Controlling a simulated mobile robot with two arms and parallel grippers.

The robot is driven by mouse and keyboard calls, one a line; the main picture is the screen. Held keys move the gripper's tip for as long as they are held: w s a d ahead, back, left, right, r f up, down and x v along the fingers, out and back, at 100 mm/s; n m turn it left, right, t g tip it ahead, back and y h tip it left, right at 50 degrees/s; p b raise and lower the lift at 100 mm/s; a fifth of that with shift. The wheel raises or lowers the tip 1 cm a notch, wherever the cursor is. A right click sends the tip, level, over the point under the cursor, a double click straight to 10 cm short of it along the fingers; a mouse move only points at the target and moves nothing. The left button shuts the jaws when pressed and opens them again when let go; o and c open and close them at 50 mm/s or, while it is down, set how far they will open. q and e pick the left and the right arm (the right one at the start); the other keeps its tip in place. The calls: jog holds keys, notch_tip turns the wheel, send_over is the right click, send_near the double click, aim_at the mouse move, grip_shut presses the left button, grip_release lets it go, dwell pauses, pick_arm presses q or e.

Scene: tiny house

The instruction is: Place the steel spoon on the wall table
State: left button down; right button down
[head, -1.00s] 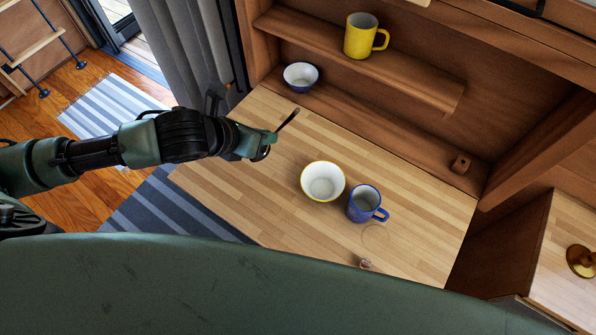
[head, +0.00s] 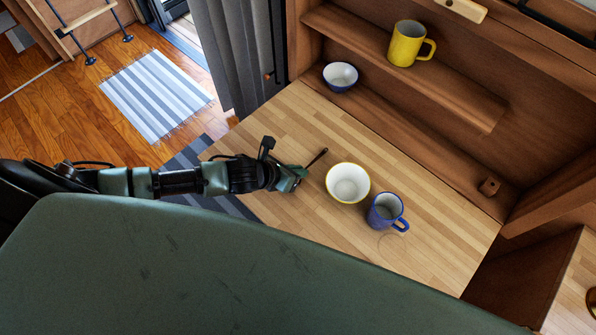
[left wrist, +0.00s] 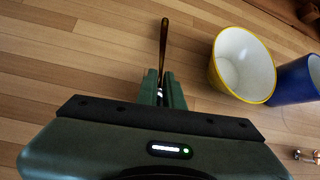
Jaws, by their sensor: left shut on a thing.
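The steel spoon (head: 317,157) is in my left gripper (head: 302,172), its thin dark end pointing out past the fingertips. In the left wrist view the spoon (left wrist: 163,45) stands out straight ahead between the two green fingers of the gripper (left wrist: 160,85); its other end is hidden in the jaws. The gripper is over the wall table (head: 430,262), a light striped wooden top, left of the white bowl. I cannot tell whether the spoon touches the table. My right gripper is not in view.
A white bowl with a yellow rim (head: 348,184) stands just right of the spoon, with a blue mug (head: 386,212) beside it. A small blue bowl (head: 340,77) and a yellow mug (head: 408,44) are on shelves behind. The table's back middle is clear.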

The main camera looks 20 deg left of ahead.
pick_arm(q)
jog(key=shift+f, duration=0.55)
jog(key=shift+f, duration=0.1)
jog(key=c, duration=1.6)
grip_release()
jog(key=shift+o, duration=0.2)
jog(key=shift+r, duration=0.2)
jog(key=v, duration=1.2)
jog(key=shift+b, duration=0.4)
jog(key=shift+f, duration=0.1)
